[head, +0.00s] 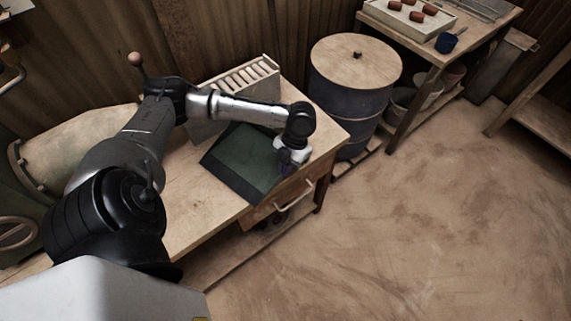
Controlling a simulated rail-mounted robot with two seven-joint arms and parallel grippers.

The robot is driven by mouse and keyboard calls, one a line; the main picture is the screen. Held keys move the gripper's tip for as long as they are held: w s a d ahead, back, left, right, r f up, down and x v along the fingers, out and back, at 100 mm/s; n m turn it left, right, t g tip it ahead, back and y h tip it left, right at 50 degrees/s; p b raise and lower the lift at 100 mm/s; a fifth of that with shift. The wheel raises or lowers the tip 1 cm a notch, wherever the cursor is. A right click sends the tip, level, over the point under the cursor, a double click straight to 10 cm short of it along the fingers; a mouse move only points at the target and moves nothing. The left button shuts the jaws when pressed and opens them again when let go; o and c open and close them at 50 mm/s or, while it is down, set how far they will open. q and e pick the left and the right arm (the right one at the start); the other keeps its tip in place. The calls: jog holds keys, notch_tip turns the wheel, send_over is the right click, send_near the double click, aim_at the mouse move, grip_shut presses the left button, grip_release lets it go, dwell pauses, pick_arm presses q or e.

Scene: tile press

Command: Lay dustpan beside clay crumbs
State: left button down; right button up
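My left arm comes in from the left and reaches over the workbench. My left gripper (284,172) points down at the right edge of a dark green flat panel with a darker border (243,156). Its fingers are too small and dark to tell whether they are open or shut, or whether they touch anything. I cannot make out a dustpan or clay crumbs for certain. My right gripper is out of view.
The wooden workbench (188,213) has a slotted rack (243,77) at the back and a handled drawer in front. A lidded barrel (356,62) stands to its right. The floor is clear.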

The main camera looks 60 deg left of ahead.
pick_arm(q)
jog(key=c, duration=1.3)
grip_release()
jog(key=shift+f, duration=0.1)
jog(key=shift+o, duration=0.2)
jog(key=p+v, duration=0.4)
jog(key=v, duration=1)
jog(key=shift+p, duration=0.3)
jog(key=shift+s, duration=0.1)
